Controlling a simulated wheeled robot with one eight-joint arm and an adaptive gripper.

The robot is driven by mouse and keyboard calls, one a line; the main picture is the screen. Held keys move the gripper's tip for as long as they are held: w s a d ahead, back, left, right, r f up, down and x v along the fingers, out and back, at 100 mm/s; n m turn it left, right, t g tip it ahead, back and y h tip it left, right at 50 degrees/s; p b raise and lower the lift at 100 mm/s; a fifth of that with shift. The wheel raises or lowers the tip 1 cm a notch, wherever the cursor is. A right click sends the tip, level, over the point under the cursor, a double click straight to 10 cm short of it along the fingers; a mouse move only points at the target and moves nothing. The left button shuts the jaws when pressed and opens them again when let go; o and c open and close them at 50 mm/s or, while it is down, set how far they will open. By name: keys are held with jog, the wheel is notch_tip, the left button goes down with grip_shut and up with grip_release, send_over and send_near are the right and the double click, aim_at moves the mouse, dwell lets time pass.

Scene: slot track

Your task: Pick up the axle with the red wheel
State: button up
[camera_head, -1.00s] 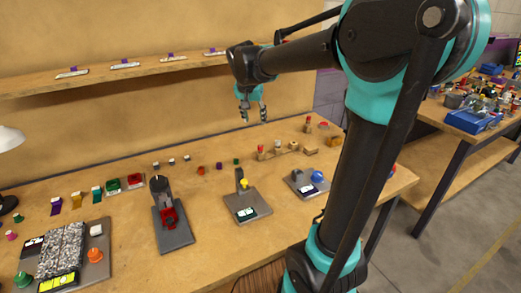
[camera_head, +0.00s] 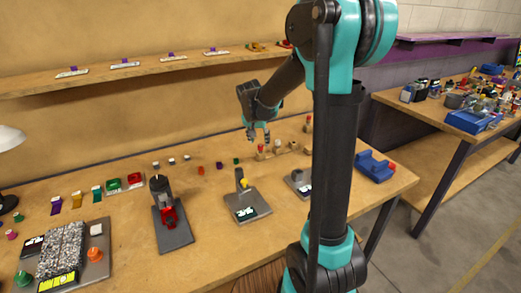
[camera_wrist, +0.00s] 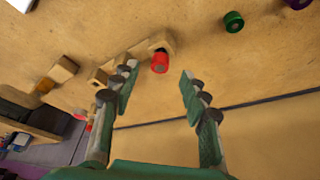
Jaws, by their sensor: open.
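The red wheel (camera_wrist: 160,62) shows end-on in the wrist view, at the near edge of a small wooden block (camera_wrist: 163,42). Its axle is not clearly visible. In the head view a small red-topped piece (camera_head: 260,148) stands just below my gripper (camera_head: 258,137) and appears to be the same piece. My gripper is open and empty. In the wrist view its two fingers (camera_wrist: 158,76) lie left and right of the red wheel, with a gap on both sides. I cannot tell exactly how far the fingertips are from it.
More wooden blocks (camera_wrist: 63,69) stand in a row left of the wheel in the wrist view. A green cylinder (camera_wrist: 233,21) lies to the right. In the head view, a grey fixture with a yellow knob (camera_head: 245,206) is in front, and a blue tray (camera_head: 375,168) is at right.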

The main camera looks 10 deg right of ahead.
aim_at(260, 146)
jog(key=shift+x, duration=1.75)
jog(key=shift+c, duration=0.6)
grip_shut()
